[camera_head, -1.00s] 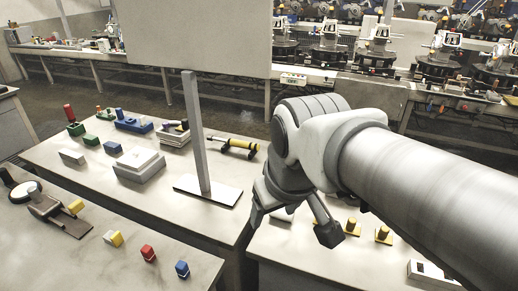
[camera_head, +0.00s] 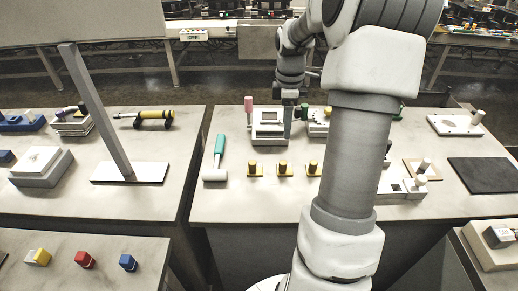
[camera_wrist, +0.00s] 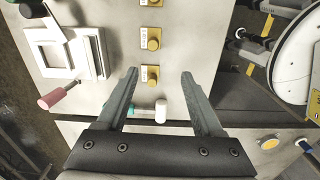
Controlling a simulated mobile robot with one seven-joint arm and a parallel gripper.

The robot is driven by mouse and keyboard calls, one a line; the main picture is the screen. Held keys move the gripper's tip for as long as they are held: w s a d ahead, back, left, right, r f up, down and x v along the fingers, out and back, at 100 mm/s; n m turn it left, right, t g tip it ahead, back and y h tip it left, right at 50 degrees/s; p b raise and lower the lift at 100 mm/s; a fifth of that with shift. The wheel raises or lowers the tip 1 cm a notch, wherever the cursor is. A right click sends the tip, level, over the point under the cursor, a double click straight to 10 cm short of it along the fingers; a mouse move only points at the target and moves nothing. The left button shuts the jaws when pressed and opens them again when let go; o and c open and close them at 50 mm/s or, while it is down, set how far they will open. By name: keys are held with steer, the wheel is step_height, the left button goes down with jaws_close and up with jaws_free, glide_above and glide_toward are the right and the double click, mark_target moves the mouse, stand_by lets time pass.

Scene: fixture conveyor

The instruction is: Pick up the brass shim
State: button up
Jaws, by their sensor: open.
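Three small brass-yellow pieces with upright knobs stand in a row on the middle table: left (camera_head: 254,169), middle (camera_head: 284,169) and right (camera_head: 312,168). I cannot tell which is the brass shim. In the wrist view, two show clearly, one upper (camera_wrist: 154,38) and one lower (camera_wrist: 150,75), with pale labels beside them; another is cut by the top edge. My gripper (camera_wrist: 160,73) is open and empty, and the lower piece appears between its fingertips. In the head view my gripper (camera_head: 289,98) is over the table's back part, beyond the row; its fingertips are hard to make out.
A mallet (camera_head: 217,160) with teal handle and white head lies left of the row. A grey square frame (camera_head: 268,125) stands behind it. A dark mat (camera_head: 483,175) lies at the right. A post on a plate (camera_head: 130,172) stands on the left table.

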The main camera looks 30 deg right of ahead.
glide_above(284, 162)
steer(key=shift+n, duration=0.3)
steer(key=f, duration=0.8)
steer(key=s+f+b, duration=0.1)
steer(key=f, duration=0.3)
steer(key=shift+a+f, duration=0.15)
steer(key=shift+f, duration=0.05)
steer(key=shift+w+f, duration=0.15)
steer(key=shift+f, duration=0.8)
steer(key=shift+w+f, duration=0.2)
steer(key=shift+f, duration=0.8)
steer(key=shift+w+f, duration=0.15)
steer(key=shift+f, duration=0.8)
jaws_close()
